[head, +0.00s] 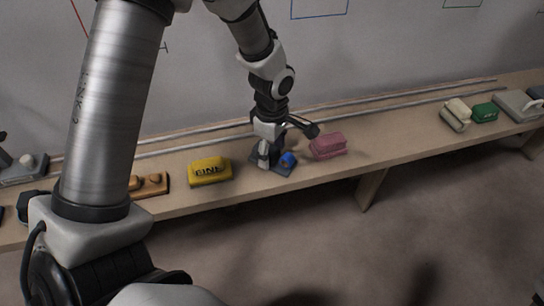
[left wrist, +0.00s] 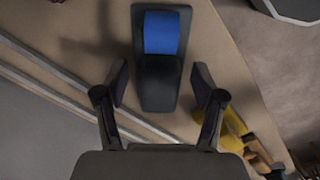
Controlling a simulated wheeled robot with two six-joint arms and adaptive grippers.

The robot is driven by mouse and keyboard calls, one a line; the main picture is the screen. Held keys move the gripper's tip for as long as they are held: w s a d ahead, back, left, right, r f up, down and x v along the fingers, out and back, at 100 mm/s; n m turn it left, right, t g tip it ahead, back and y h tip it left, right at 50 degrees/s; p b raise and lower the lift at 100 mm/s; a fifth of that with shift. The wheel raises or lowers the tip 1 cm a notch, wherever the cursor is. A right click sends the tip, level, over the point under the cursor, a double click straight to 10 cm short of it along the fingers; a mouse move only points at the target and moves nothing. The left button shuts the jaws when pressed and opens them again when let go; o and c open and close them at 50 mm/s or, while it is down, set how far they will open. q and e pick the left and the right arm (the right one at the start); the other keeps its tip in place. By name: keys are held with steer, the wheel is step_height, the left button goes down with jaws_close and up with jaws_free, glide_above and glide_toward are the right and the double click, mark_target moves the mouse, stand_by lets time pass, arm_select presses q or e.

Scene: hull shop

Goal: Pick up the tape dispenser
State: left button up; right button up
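The tape dispenser (left wrist: 158,88) has a dark grey body and a blue roll (left wrist: 161,33). In the head view, the blue roll (head: 288,160) and part of the dark base show on the bench beside my left gripper (head: 268,160), which hides the rest. In the left wrist view, my left gripper (left wrist: 161,88) is open, with its fingers apart on either side of the narrow end of the dispenser. The roll lies beyond the fingertips. My right gripper is not in view.
On the wooden bench (head: 400,150), a yellow block (head: 210,171) lies left of the dispenser and a pink block (head: 328,146) right. An orange-brown item (head: 150,184) sits farther left. Green (head: 485,111) and cream (head: 457,110) items are far right. Two rails run along the back.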

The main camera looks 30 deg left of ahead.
mark_target(272, 150)
arm_select(q)
jaws_close()
step_height(272, 150, up, 9)
steer(key=p, duration=0.3)
steer(key=shift+r, duration=0.15)
steer(key=shift+w+r, duration=0.1)
steer(key=shift+r, duration=0.25)
